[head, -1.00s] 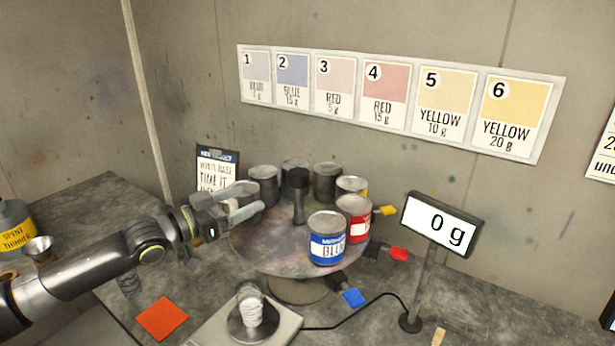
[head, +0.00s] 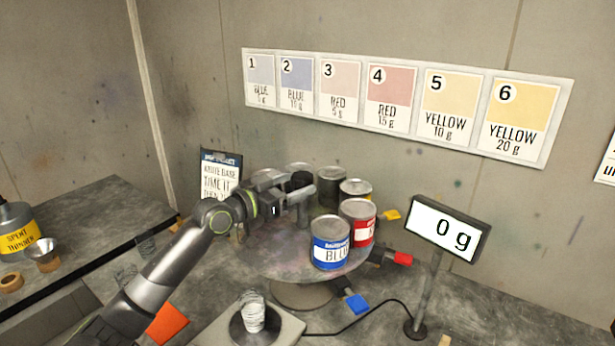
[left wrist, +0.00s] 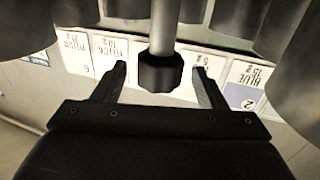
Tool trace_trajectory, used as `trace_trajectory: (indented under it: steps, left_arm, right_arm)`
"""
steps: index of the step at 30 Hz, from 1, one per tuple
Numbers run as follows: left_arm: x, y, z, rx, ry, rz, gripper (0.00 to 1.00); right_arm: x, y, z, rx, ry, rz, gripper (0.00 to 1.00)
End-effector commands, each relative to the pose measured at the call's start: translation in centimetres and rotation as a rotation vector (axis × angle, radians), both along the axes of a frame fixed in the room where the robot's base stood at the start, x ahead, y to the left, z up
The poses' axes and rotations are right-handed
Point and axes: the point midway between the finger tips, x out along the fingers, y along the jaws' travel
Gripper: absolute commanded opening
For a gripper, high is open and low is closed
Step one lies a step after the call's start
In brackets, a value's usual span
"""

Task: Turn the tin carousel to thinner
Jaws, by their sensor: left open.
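The tin carousel (head: 262,260) is a round, paint-stained turntable on a pedestal, bearing several tins. A blue tin (head: 330,254) stands at its front right, with a red tin (head: 352,212) and a yellow-labelled tin (head: 356,188) behind it. Grey tins (head: 331,184) stand at the back, some partly hidden by my gripper; no thinner label is readable on them. My left gripper (head: 298,189) is open at the carousel's central post (head: 303,214). In the left wrist view the post's black knob (left wrist: 163,73) shows between the two open fingers. My right gripper is not in view.
A scale (head: 262,325) with a clear cup stands in front, its display (head: 444,228) reading 0 g at right. Blue (head: 357,304), red (head: 402,258) and yellow tabs stick out near the carousel. A spent thinner container (head: 18,232) and funnel stand at left.

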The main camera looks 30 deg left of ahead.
Motion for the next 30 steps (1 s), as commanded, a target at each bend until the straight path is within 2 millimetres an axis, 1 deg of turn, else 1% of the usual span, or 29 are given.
trace_trajectory:
  steps: [1, 4, 9, 14, 21, 30]
  left_arm:
    - [0.7, -0.4, 0.3, -0.004, 0.000, -0.001, 0.66]
    - [2.0, -1.0, 0.3, -0.005, 0.001, -0.002, 0.66]
    - [3.5, -1.5, 0.1, -0.001, 0.000, -0.001, 0.66]
    - [4.0, -1.8, 0.0, 0.001, 0.002, -0.001, 0.66]
    - [4.0, -1.8, 0.0, 0.002, 0.001, -0.001, 0.66]
    - [4.0, -1.8, 0.0, 0.000, 0.001, -0.001, 0.26]
  right_arm:
    - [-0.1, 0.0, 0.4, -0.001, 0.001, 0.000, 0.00]
    - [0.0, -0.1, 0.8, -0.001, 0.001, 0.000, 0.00]
    - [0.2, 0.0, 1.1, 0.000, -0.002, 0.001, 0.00]
    - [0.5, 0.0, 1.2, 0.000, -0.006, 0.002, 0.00]
    - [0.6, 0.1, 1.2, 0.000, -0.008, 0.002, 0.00]
    - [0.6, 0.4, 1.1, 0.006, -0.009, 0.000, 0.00]
